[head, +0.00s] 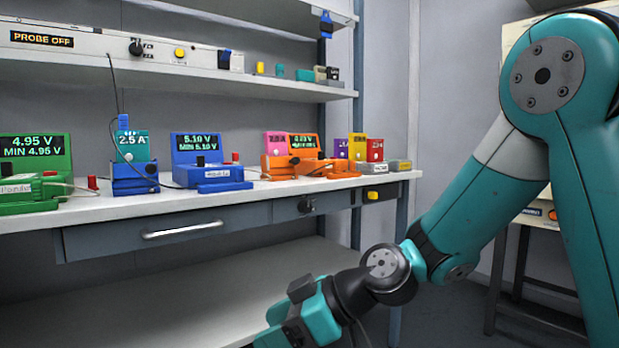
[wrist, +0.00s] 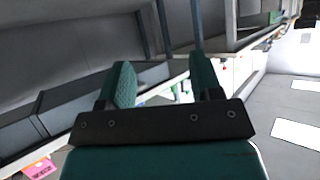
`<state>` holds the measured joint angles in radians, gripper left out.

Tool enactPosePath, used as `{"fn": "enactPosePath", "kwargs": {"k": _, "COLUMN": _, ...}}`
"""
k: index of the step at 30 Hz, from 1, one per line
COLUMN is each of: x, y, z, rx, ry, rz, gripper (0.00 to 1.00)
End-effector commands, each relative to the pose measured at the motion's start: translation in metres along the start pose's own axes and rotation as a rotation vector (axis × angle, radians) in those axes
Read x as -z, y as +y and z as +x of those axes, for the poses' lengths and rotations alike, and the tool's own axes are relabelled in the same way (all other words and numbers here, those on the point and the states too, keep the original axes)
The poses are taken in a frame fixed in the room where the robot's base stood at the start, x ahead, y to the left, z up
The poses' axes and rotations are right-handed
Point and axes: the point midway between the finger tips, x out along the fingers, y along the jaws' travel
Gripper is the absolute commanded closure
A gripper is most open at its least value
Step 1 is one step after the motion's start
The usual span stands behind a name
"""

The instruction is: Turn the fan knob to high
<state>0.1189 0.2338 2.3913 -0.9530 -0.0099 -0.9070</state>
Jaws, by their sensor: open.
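A black knob (head: 135,48) sits on the white panel along the upper shelf, with small marks beside it too fine to read. Another dark knob (head: 305,205) sits on the grey front under the bench top. I cannot tell from the labels which one is the fan knob. My gripper (wrist: 163,78) is open in the wrist view, with two teal fingers apart and nothing between them. In the head view its teal body is low at the bottom edge, in front of and below the bench, away from both knobs. Its fingertips are not clear there.
The bench top (head: 225,200) holds several coloured meters and holders with thin cables. A drawer handle (head: 183,230) and a yellow button (head: 372,195) are on the front. A "PROBE OFF" display (head: 41,39) is on the panel. The lower shelf (head: 230,290) is bare.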

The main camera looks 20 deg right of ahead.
Motion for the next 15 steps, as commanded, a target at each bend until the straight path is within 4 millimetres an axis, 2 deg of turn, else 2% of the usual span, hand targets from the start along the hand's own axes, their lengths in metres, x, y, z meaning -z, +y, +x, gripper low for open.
{"fn": "enactPosePath", "kwargs": {"k": 1, "x": 0.031, "y": 0.036, "z": -0.022, "rx": -0.083, "ry": 0.094, "rz": -0.035, "gripper": 0.41}}
{"fn": "enactPosePath", "kwargs": {"k": 3, "x": 0.049, "y": 0.084, "z": -0.044, "rx": -0.230, "ry": 0.212, "rz": -0.109, "gripper": 0.41}}
{"fn": "enactPosePath", "kwargs": {"k": 6, "x": 0.056, "y": 0.145, "z": -0.084, "rx": -0.469, "ry": 0.310, "rz": -0.186, "gripper": 0.41}}
{"fn": "enactPosePath", "kwargs": {"k": 7, "x": 0.054, "y": 0.161, "z": -0.096, "rx": -0.537, "ry": 0.323, "rz": -0.202, "gripper": 0.41}}
{"fn": "enactPosePath", "kwargs": {"k": 10, "x": 0.043, "y": 0.200, "z": -0.132, "rx": -0.733, "ry": 0.333, "rz": -0.235, "gripper": 0.41}}
{"fn": "enactPosePath", "kwargs": {"k": 12, "x": 0.035, "y": 0.216, "z": -0.149, "rx": -0.826, "ry": 0.324, "rz": -0.248, "gripper": 0.41}}
{"fn": "enactPosePath", "kwargs": {"k": 15, "x": 0.027, "y": 0.228, "z": -0.162, "rx": -0.897, "ry": 0.311, "rz": -0.256, "gripper": 0.41}}
